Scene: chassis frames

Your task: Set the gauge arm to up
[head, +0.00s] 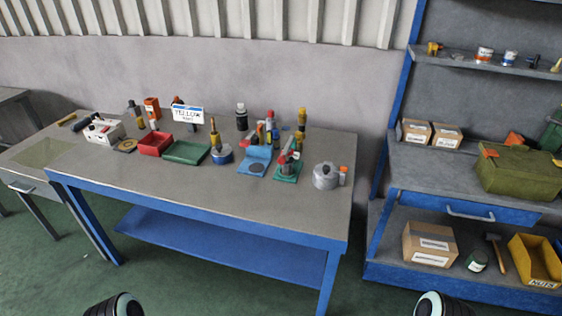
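I cannot pick out a gauge arm for certain among the small items on the blue-framed workbench (250,205). A small device on a green base (287,177), with a grey and red upright part, stands right of the bench's middle. The position of any arm on these is too small to tell. Only rounded dark parts of my two arms show at the bottom edge; neither gripper is in view.
The bench's front strip is clear. Blue shelving (400,205) with boxes stands at right.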

